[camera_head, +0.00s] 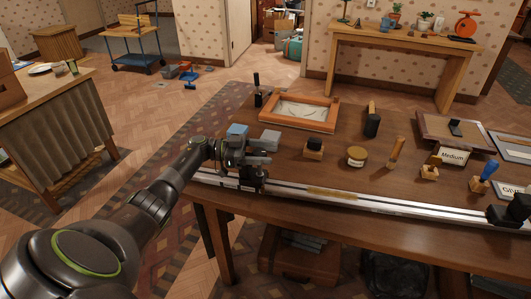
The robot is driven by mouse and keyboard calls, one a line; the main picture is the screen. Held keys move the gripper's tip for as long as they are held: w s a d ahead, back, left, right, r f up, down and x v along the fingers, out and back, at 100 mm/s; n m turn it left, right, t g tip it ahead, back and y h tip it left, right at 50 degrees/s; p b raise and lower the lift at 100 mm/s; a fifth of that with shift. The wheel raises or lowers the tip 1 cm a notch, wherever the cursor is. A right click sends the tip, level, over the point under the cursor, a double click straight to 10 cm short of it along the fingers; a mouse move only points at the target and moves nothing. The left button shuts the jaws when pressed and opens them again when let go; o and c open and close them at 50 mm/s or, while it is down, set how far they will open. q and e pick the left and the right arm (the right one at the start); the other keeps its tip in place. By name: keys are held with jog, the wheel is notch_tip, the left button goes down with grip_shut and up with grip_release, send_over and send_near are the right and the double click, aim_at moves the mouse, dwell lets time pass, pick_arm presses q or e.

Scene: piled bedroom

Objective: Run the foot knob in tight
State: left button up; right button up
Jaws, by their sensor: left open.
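A long silver rail (370,202) lies along the front edge of the brown table. A dark fitting (254,181) sits on its left part and a black block (510,210) on its right end. I cannot pick out the foot knob for sure; it may be part of the dark fitting, which my gripper partly covers. My left gripper (257,158) is open, close above and beside that fitting. I cannot tell whether they touch. My right gripper is out of view.
A wooden-framed tray (333,116), a jar (356,156), a "Medium" card (453,156) and several handled tools stand farther back. Bare tabletop lies between them.

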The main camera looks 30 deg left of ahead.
pick_arm(q)
jog(key=b+v, duration=0.5)
jog(key=v, duration=1.1)
jog(key=shift+a, duration=0.3)
jog(key=shift+s+f, duration=0.1)
jog(key=shift+s, duration=0.05)
